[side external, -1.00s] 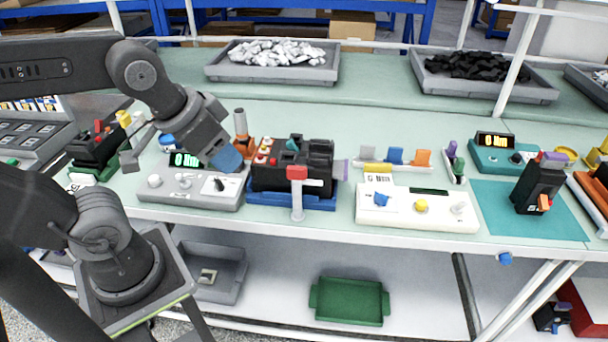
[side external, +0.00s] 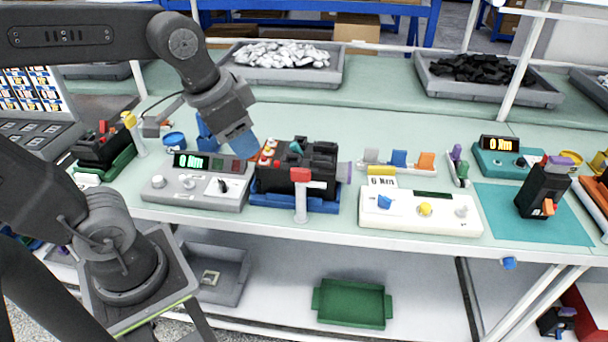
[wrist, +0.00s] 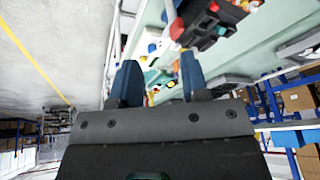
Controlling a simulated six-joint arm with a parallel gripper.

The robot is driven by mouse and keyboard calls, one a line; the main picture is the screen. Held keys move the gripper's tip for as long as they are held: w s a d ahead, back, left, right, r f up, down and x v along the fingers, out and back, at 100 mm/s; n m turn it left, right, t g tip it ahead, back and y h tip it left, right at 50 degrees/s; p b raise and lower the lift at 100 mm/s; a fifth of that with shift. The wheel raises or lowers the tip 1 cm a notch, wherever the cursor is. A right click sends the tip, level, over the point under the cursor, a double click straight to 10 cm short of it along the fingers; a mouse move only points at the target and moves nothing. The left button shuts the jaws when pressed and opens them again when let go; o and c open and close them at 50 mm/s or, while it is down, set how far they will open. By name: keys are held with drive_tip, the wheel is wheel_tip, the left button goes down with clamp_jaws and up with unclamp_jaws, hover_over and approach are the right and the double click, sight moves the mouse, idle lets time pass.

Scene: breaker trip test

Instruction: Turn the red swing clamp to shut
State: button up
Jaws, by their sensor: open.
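The red swing clamp (side external: 300,175) has a red head on a pale upright post. It stands at the front of a blue fixture (side external: 268,198) that holds a black breaker (side external: 318,160). The red head is close against the breaker's front face; I cannot tell whether it touches. My gripper (side external: 243,148) is open, above and left of the breaker and apart from the clamp. In the wrist view both blue fingertips (wrist: 158,78) are spread with nothing between them. A red part beside the black breaker, probably the clamp head (wrist: 177,28), shows beyond them.
A grey tester box (side external: 195,188) with a display stands left of the fixture. A white panel (side external: 420,225) with knobs stands to the right. Behind are trays of white parts (side external: 330,78) and black parts (side external: 535,92). The bench strip behind the fixture is mostly clear.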

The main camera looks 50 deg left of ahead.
sight(300, 170)
drive_tip(key=w+a+m+g, duration=0.1)
drive_tip(key=w+m+g, duration=0.3)
drive_tip(key=w+m, duration=0.55)
drive_tip(key=w+f, duration=0.1)
drive_tip(key=f, duration=0.3)
drive_tip(key=w+f+n, duration=0.1)
drive_tip(key=f, duration=0.4)
drive_tip(key=w+f+n, duration=0.1)
drive_tip(key=f, duration=0.3)
drive_tip(key=shift+a+f+n, duration=0.15)
drive_tip(key=shift+f+n, duration=0.1)
drive_tip(key=shift+f, duration=0.05)
clamp_jaws()
